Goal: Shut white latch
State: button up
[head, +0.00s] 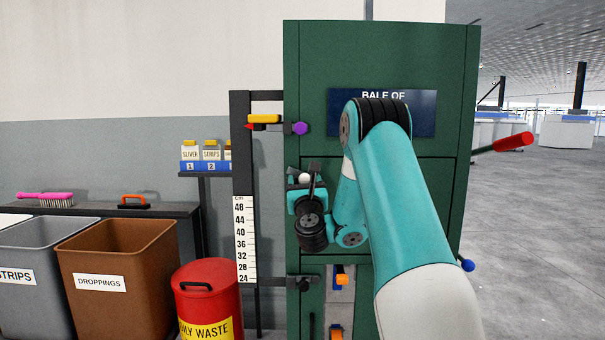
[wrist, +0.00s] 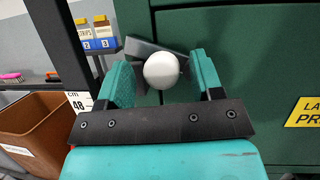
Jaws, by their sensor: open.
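The white latch shows as a round white knob (wrist: 161,70) on a dark lever, at the left edge of the green cabinet (head: 365,55). In the head view the white knob (head: 305,178) is small and partly hidden by my gripper. My gripper (wrist: 163,75) is open, with one teal finger on each side of the knob. Much of the lever is hidden behind the knob and fingers.
A purple-knobbed latch (head: 300,128) sits above and a dark latch (head: 303,283) below. A black post with a ruler (head: 245,240) stands close at left. A red can (head: 208,300) and brown bin (head: 117,280) stand on the floor. A red handle (head: 513,140) sticks out right.

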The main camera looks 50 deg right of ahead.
jog(key=shift+d, duration=0.2)
grip_shut()
jog(key=n+y, duration=0.1)
jog(key=n, duration=0.2)
jog(key=f+n+t+y, duration=0.1)
jog(key=n+y, duration=0.1)
jog(key=n, duration=0.1)
jog(key=shift+a+f+n, duration=0.1)
jog(key=shift+f+n, duration=0.05)
jog(key=shift+n, duration=0.25)
grip_release()
